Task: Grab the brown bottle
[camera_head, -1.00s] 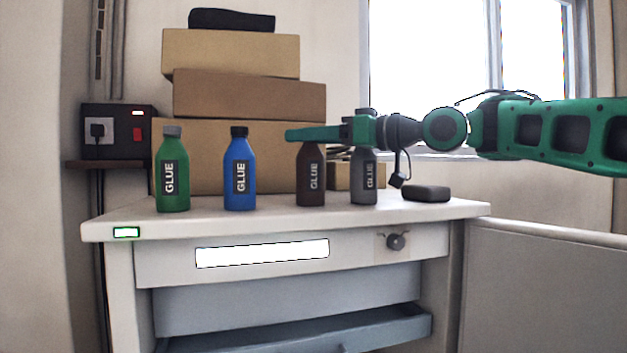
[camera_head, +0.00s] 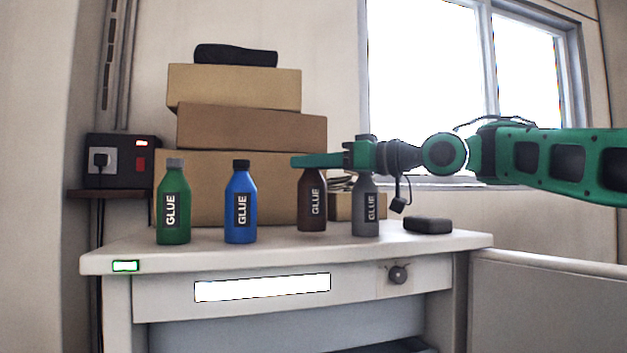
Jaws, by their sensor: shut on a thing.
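The brown bottle (camera_head: 312,205) with a GLUE label is upright over the white table, third from the left. My gripper (camera_head: 308,161) reaches in from the right and is shut on its top, hiding the cap. The bottle's base looks slightly above the tabletop, though the gap is hard to see. A grey bottle (camera_head: 365,210) stands just to its right, below my gripper's body. A blue bottle (camera_head: 240,207) and a green bottle (camera_head: 173,208) stand to the left.
The white table (camera_head: 280,247) has a small dark block (camera_head: 428,225) at its right. Stacked cardboard boxes (camera_head: 250,130) stand behind the bottles, close to the brown one. A smaller box (camera_head: 343,207) sits behind the grey bottle. Free tabletop lies in front.

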